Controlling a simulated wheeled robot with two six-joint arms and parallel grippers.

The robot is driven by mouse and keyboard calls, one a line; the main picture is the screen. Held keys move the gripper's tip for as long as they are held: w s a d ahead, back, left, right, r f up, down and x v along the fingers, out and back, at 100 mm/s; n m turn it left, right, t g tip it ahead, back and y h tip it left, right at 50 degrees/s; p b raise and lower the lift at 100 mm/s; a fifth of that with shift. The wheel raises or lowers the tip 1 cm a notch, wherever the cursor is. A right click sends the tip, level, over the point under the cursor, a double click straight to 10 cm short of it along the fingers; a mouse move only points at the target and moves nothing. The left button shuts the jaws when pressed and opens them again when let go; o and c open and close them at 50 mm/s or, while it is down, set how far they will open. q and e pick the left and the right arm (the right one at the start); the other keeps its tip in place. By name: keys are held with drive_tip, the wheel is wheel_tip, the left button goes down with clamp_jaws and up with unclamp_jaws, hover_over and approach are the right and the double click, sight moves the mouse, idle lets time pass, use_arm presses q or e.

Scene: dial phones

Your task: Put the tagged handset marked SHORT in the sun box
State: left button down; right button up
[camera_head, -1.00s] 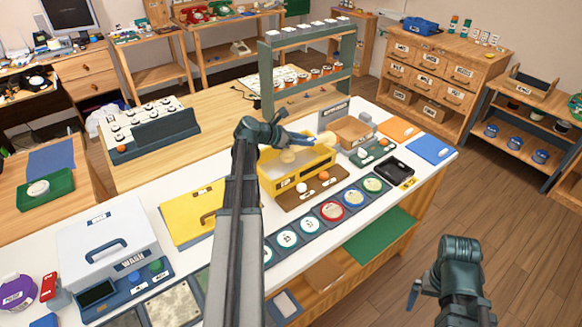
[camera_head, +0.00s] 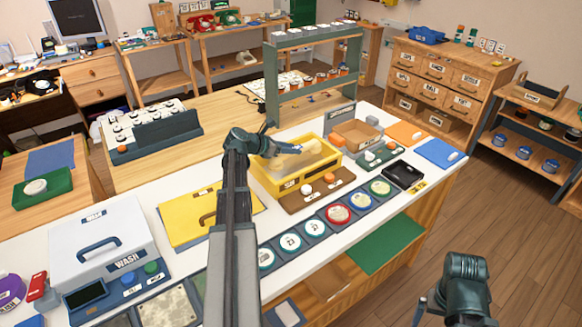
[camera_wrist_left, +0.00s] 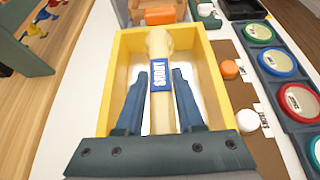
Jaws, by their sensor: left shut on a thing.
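A cream handset (camera_wrist_left: 158,45) with a blue tag (camera_wrist_left: 162,77) that appears to read SHORT lies between the fingers of my left gripper (camera_wrist_left: 160,88). In the head view my left gripper (camera_head: 278,152) is at the yellow box (camera_head: 285,188), near its far left edge. The wrist view shows the handset over the open yellow box (camera_wrist_left: 115,55), within its rim; whether it touches the bottom I cannot tell. Its lower end is hidden by my gripper. My right gripper (camera_head: 420,310) is at the bottom right, away from the counter, mostly hidden by its own arm.
A brown board (camera_head: 318,193) with orange and white knobs stands in front of the yellow box. A row of round colored dials (camera_head: 338,214) runs along the counter. A cardboard box (camera_head: 356,133) is behind right, a green rack (camera_head: 272,85) behind. A yellow folder (camera_head: 190,215) lies left.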

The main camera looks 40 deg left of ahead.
sight(290, 157)
use_arm(q)
drive_tip(key=shift+f+b, duration=1.8)
drive_tip(key=shift+f, duration=0.3)
drive_tip(key=shift+f, duration=0.2)
drive_tip(key=c, duration=0.5)
unclamp_jaws()
drive_tip(key=shift+r, duration=0.2)
drive_tip(key=shift+s+r, duration=0.15)
drive_tip(key=shift+r, duration=0.1)
drive_tip(key=shift+p+v, duration=2.9)
drive_tip(key=shift+v, duration=2.85)
drive_tip(key=shift+f, duration=0.1)
